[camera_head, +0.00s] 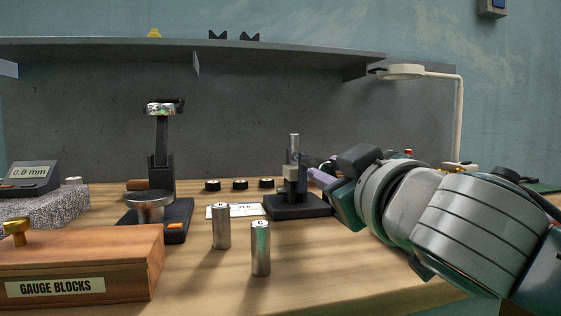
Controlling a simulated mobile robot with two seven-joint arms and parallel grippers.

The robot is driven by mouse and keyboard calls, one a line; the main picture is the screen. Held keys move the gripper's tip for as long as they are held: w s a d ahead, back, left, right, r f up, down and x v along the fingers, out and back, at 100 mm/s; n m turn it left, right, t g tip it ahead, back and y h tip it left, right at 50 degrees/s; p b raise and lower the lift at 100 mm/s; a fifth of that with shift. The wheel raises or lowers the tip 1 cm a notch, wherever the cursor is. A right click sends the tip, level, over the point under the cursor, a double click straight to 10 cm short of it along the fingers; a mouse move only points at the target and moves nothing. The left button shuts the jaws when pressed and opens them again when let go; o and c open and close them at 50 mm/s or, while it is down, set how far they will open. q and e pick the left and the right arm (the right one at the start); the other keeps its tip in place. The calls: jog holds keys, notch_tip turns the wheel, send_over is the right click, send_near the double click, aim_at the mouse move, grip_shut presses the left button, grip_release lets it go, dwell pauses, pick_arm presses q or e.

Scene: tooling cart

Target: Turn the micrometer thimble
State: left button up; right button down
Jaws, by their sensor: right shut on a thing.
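A black stand (298,206) right of centre carries an upright silver cylinder (293,150). The micrometer appears to be at this stand, with its thimble end to the right. The thimble itself is hidden by my right gripper, so its scale and angle cannot be read. My right gripper (328,174) reaches in from the right, close against the right side of the stand, and is shut on a part there, apparently the thimble. My left gripper is not in view.
Two metal cylinders (260,248) (221,226) stand in front of the black stand. A white card (234,210) lies behind them. Left are another black stand (162,175), a wooden gauge block box (110,255) and a digital readout (33,178). A lamp (404,72) hangs back right.

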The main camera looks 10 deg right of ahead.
jog(key=n+p, duration=0.2)
jog(key=n, duration=0.1)
jog(key=shift+r+n, duration=0.15)
jog(key=shift+n, duration=0.15)
jog(key=n+p, duration=0.2)
jog(key=n, duration=0.1)
jog(key=shift+a+n, duration=0.1)
jog(key=shift+n, duration=0.2)
jog(key=n+p, duration=0.2)
jog(key=n, duration=0.3)
jog(key=shift+f+n+p, duration=0.25)
jog(key=shift+n+p, duration=0.1)
jog(key=shift+n, duration=0.75)
jog(key=c, duration=1)
grip_release()
